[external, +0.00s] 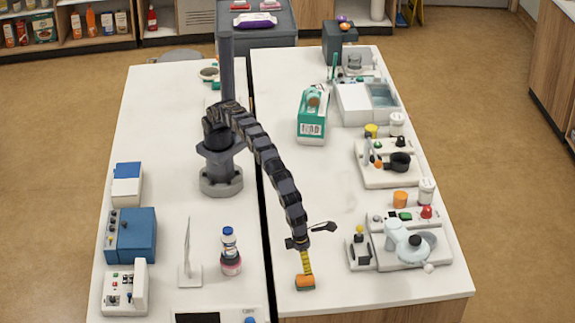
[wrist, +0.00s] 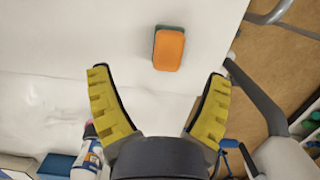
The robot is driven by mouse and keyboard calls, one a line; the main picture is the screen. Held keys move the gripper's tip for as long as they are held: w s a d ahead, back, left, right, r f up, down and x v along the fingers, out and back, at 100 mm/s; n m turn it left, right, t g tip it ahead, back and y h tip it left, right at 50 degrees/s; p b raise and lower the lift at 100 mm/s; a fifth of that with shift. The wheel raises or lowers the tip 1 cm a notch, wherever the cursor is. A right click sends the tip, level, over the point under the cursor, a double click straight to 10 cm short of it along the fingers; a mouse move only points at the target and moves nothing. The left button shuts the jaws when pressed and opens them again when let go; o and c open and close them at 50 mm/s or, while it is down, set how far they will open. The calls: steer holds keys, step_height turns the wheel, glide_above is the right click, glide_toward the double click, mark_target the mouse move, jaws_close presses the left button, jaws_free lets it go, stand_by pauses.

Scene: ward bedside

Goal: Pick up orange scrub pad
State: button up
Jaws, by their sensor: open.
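The orange scrub pad (external: 305,282) lies on the white tabletop near its front edge in the external view. In the wrist view the pad (wrist: 169,50) shows its orange face, with a dark green layer along its left edge. My gripper (external: 305,268) appears just above or behind the pad in the external view; its exact height is hard to tell. In the wrist view my gripper (wrist: 159,76) is open, its yellow ribbed fingers wide apart. The pad lies beyond the fingertips, between their lines, with nothing gripped.
A bottle with a blue cap (external: 230,252) and a white upright stand (external: 189,258) are to the left. A white device with a round bowl (external: 408,246) is to the right. A green and white carton (external: 312,117) stands farther back. The tabletop around the pad is clear.

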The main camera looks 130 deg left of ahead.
mark_target(305, 277)
steer(key=shift+d+f, duration=0.2)
steer(key=shift+f, duration=0.45)
steer(key=shift+d+f, duration=0.2)
steer(key=shift+f, duration=0.4)
steer(key=shift+w+f, duration=0.25)
steer(key=shift+f, duration=1.1)
steer(key=shift+w+f, duration=0.2)
steer(key=shift+f, duration=1.15)
steer(key=c, duration=1.2)
